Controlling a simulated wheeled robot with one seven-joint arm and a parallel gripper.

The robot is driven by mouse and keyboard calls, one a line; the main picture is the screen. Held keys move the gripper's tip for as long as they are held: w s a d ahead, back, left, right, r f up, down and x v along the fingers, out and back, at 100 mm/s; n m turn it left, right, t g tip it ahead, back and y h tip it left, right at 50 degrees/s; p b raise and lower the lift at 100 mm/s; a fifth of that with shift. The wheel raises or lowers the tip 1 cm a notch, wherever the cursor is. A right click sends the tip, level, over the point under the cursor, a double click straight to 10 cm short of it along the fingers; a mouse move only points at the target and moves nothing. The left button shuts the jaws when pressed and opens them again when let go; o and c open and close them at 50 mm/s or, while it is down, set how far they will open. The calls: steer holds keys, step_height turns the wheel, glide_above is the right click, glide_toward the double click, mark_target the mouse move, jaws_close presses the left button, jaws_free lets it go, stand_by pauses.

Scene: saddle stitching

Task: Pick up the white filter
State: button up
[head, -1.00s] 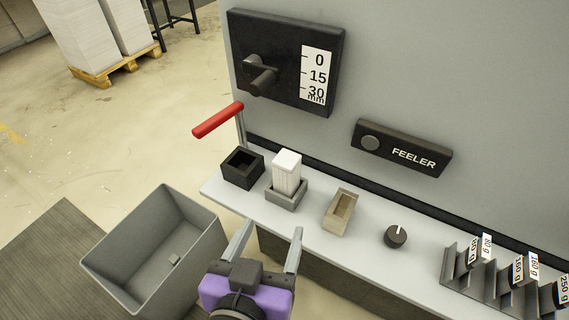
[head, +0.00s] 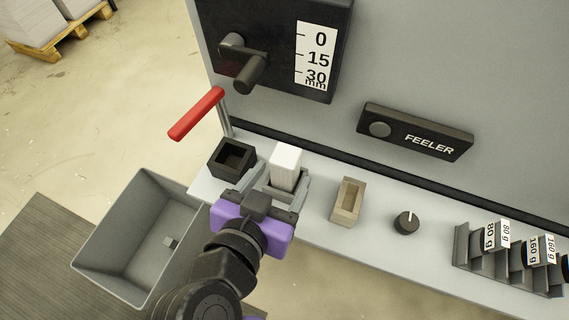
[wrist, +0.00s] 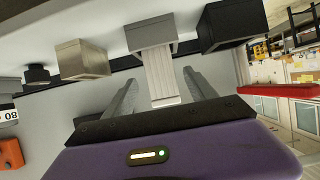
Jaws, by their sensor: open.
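The white filter (head: 285,166) is an upright white block standing in a grey square holder (head: 270,184) on the light shelf. In the wrist view the filter (wrist: 160,75) shows between the two fingers, its holder (wrist: 150,34) behind it. My gripper (head: 277,177) is open, with a finger on either side of the filter. In the wrist view my gripper (wrist: 160,84) shows gaps between the fingers and the filter. The near lower part of the holder is partly hidden by my gripper in the head view.
A black open box (head: 232,159) stands left of the filter and a beige box (head: 347,201) right of it. A red handle (head: 196,113) rises at the shelf's left end. A dark knob (head: 406,222) is further right. A grey bin (head: 136,236) stands below left.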

mark_target(281, 176)
steer(key=x, duration=0.4)
steer(key=shift+a, duration=0.1)
steer(key=shift+r, duration=0.1)
jaws_close()
